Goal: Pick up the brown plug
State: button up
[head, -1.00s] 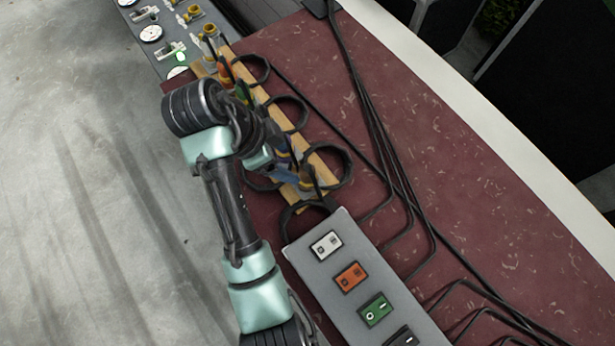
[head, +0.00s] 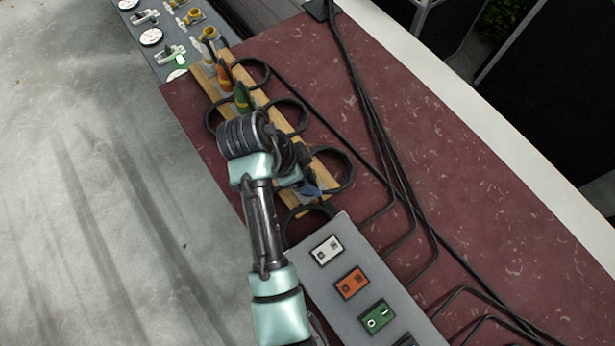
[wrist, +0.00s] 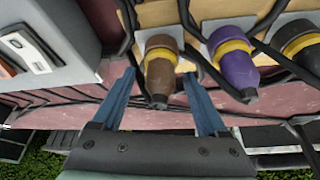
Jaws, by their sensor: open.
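The brown plug (wrist: 159,75) has a yellow band and sits on a wooden strip (wrist: 210,12) in the wrist view, its narrow end towards me. My gripper (wrist: 159,76) is open, with one blue finger on each side of the plug and a gap to each. In the head view my gripper (head: 311,190) is over the near end of the wooden strip (head: 205,85), mostly hidden by my arm. The brown plug cannot be made out there.
A purple plug (wrist: 234,62) is close right of the brown one, with a black plug (wrist: 300,45) beyond. A grey switch box (head: 345,250) stands near the strip's end.

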grip_shut()
dwell(0.3)
